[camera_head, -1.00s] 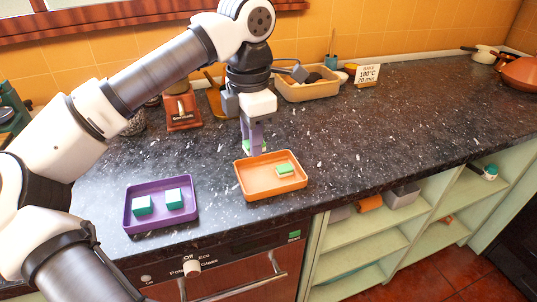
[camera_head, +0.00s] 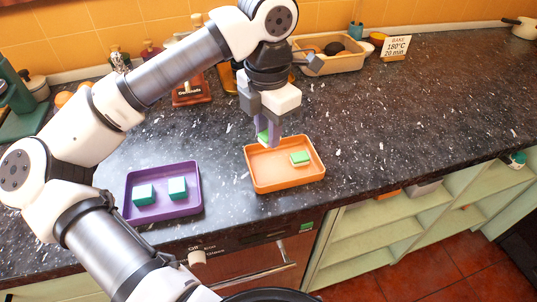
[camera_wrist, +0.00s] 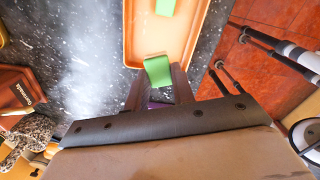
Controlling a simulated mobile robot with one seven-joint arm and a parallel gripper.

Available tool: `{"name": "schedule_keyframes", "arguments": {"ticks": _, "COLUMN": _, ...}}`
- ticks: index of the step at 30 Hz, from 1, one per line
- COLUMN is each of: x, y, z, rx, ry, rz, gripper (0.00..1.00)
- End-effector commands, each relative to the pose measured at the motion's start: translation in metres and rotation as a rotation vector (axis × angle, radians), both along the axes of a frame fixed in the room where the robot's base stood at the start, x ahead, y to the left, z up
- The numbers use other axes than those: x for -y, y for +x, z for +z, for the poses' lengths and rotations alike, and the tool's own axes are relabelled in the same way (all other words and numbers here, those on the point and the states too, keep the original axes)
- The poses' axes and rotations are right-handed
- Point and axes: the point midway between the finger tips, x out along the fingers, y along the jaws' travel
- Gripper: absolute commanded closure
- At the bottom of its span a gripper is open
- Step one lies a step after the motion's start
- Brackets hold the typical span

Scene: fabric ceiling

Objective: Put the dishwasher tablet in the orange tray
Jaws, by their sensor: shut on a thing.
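My gripper (camera_head: 268,140) points down over the back left part of the orange tray (camera_head: 252,172). It is shut on a green dishwasher tablet (camera_head: 262,136), which also shows between the fingers in the wrist view (camera_wrist: 158,70). The held tablet is close to the tray's rim in both views; I cannot tell its exact height. Another green tablet with a pale layer (camera_head: 300,158) lies inside the orange tray, right of the middle. It shows at the top of the wrist view (camera_wrist: 165,6).
A purple tray (camera_head: 160,213) with two teal blocks stands to the left. A tan bin (camera_head: 328,62) and a white baking sign (camera_head: 396,48) stand at the back. The dark counter (camera_head: 440,110) is clear to the right; its front edge runs just before the trays.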

Motion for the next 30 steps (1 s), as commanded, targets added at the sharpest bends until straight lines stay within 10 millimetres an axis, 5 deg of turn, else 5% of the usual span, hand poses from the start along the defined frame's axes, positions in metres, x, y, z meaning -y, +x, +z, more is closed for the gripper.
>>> {"name": "schedule_keyframes", "arguments": {"ticks": 3, "x": 0.0, "y": 0.0, "z": -0.024, "rx": -0.002, "ry": -0.002, "rz": 0.0, "gripper": 0.97}}
{"name": "schedule_keyframes", "arguments": {"ticks": 18, "x": 0.0, "y": 0.0, "z": -0.08, "rx": -0.001, "ry": -0.001, "rz": 0.0, "gripper": 0.97}}
{"name": "schedule_keyframes", "arguments": {"ticks": 30, "x": 0.0, "y": 0.0, "z": -0.086, "rx": 0.001, "ry": 0.001, "rz": 0.0, "gripper": 0.97}}
